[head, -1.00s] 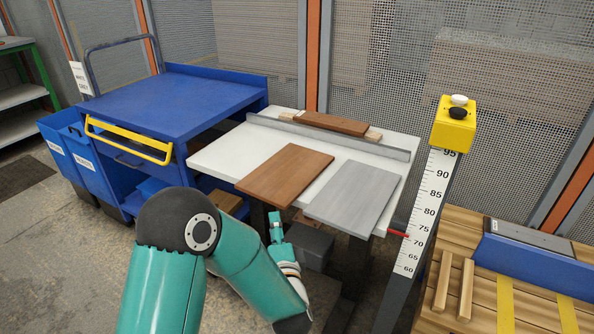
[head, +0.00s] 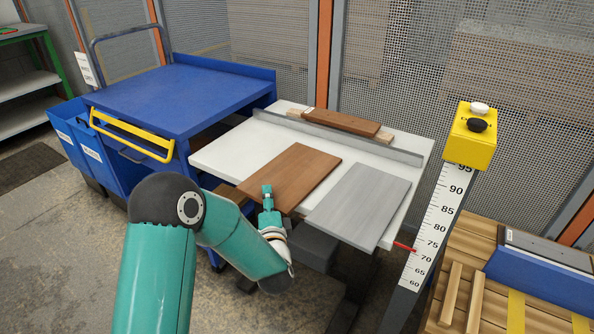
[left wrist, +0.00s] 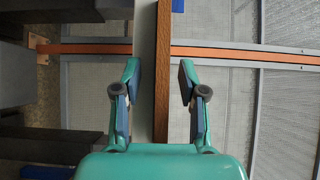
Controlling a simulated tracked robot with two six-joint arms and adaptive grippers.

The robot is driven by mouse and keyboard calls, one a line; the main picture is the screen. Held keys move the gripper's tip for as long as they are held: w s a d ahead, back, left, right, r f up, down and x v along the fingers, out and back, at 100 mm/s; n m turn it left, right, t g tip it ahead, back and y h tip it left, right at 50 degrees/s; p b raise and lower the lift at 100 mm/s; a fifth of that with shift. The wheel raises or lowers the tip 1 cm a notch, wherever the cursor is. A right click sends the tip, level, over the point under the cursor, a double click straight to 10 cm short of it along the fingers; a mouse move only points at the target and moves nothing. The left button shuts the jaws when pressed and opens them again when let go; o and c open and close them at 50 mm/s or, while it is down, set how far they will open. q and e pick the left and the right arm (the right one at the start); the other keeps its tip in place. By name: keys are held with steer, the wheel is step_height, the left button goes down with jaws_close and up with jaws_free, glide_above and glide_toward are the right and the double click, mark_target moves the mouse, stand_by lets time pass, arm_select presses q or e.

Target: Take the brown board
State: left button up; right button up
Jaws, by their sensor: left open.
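The brown board (head: 295,172) lies flat on the white table (head: 236,150), its near end sticking out past the front edge. In the left wrist view its brown edge (left wrist: 163,110) shows as a strip between the two fingers. My left gripper (head: 267,190) is at the board's near edge, and it also shows in the left wrist view (left wrist: 158,72). It is open, one finger on each side of the board's edge. I cannot tell whether either finger touches it. My right gripper is not in view.
A grey board (head: 358,205) lies just right of the brown one. A metal rail (head: 330,137) crosses the table, with another brown board (head: 341,122) behind it. A blue cart (head: 185,98) stands left. A scale post with a yellow button box (head: 472,140) stands right.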

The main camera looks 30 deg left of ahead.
arm_select(q)
steer(key=shift+a, duration=0.1)
jaws_close()
steer(key=shift+r, duration=0.1)
stand_by(0.3)
